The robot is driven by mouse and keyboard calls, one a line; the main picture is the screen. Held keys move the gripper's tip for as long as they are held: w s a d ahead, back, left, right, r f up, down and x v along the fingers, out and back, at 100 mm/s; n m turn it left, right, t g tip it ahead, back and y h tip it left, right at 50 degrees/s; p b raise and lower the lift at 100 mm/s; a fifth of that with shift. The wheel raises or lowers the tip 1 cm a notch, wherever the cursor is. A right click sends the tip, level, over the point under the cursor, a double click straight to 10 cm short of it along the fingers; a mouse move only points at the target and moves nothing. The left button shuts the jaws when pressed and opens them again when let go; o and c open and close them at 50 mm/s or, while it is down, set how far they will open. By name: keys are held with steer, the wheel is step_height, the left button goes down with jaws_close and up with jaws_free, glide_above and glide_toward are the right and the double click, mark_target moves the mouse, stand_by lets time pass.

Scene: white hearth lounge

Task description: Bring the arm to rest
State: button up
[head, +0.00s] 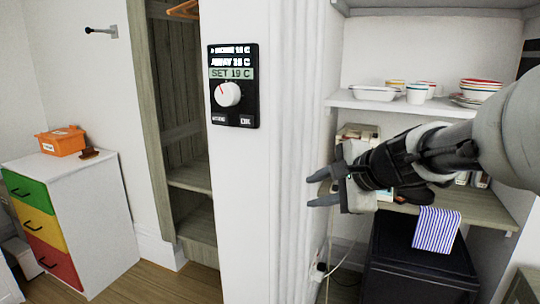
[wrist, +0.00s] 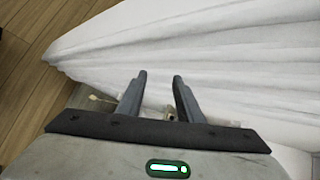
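My gripper (head: 318,188) is at the right of the head view, at the end of my outstretched arm. It points left towards the white moulded wall edge (head: 285,120). In the wrist view the two dark fingers (wrist: 159,85) stand apart with nothing between them. The white moulding (wrist: 215,40) lies beyond the fingertips there. Whether the fingers touch it I cannot tell; a gap seems to show in the head view. My forearm hides part of the shelves behind it.
A black thermostat panel (head: 245,100) with a white dial is on the wall left of my gripper. Shelves (head: 430,104) with dishes stand behind my arm. A black cabinet (head: 390,262) with a striped cloth (head: 436,229) is below. A drawer unit (head: 110,215) stands far left.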

steer(key=s+d+f+n+g+h, duration=0.25)
steer(key=s+n, duration=0.55)
steer(key=s, duration=0.4)
steer(key=s+d+f+n+g+h, duration=0.1)
steer(key=s+f+n+h, duration=0.25)
steer(key=s+n, duration=0.7)
step_height(320, 180, up, 19)
steer(key=s+m+p, duration=0.2)
steer(key=p, duration=1.8)
steer(key=shift+m, duration=0.35)
steer(key=shift+s, duration=0.1)
